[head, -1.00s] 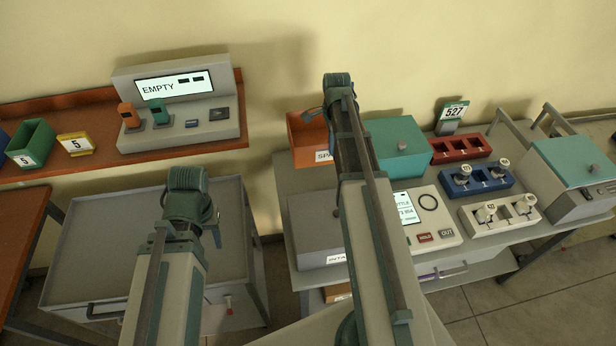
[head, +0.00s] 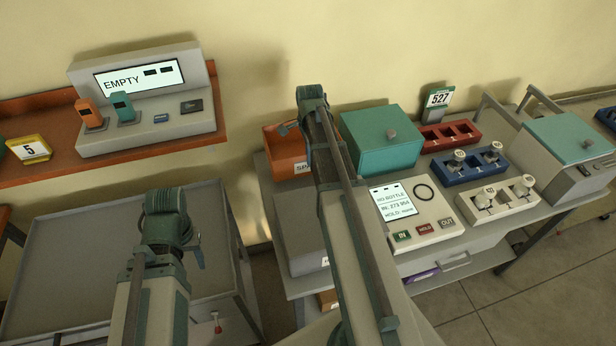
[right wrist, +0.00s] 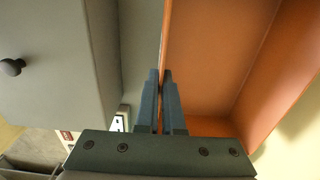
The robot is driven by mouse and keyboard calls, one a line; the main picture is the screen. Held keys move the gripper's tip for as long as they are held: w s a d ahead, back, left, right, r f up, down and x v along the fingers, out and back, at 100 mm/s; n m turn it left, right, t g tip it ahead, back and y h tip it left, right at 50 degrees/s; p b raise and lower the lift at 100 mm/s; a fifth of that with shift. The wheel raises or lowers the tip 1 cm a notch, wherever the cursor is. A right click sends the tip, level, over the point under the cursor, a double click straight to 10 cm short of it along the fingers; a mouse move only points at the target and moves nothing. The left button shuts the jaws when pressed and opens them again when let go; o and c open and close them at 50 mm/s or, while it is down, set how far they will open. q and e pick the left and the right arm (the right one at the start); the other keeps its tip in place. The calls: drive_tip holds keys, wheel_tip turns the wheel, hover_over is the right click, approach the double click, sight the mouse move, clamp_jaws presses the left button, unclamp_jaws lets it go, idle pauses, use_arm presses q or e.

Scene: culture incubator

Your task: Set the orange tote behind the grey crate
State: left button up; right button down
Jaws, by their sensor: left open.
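The orange tote (head: 283,146) stands at the back left corner of the right-hand table, near the wall. The grey crate (head: 295,235) is in front of it, partly hidden by my right arm. In the right wrist view, the tote's inside (right wrist: 215,70) is at right and the crate's grey top (right wrist: 60,60), with a black knob, is at left. My right gripper (right wrist: 160,76) is closed on the tote's near wall, one finger on each side. My left gripper (head: 168,208) is open and empty above the grey cart; its fingertips are hard to make out.
A teal box (head: 382,145) stands right of the tote. A white panel (head: 425,215), a red rack (head: 450,136), a blue rack (head: 475,170) and a white rack (head: 497,202) fill the table further right. The grey cart (head: 90,260) top is bare.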

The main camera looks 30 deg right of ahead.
sight(309, 174)
drive_tip(key=shift+f+b, duration=3.25)
drive_tip(key=shift+f, duration=0.55)
drive_tip(key=shift+r, duration=0.1)
drive_tip(key=c, duration=1.5)
unclamp_jaws()
drive_tip(key=shift+f, duration=0.2)
drive_tip(key=o, duration=0.5)
drive_tip(key=shift+r, duration=0.1)
drive_tip(key=shift+c, duration=0.2)
wheel_tip(309, 174, up, 12)
drive_tip(key=p, duration=1.2)
drive_tip(key=shift+r, duration=0.2)
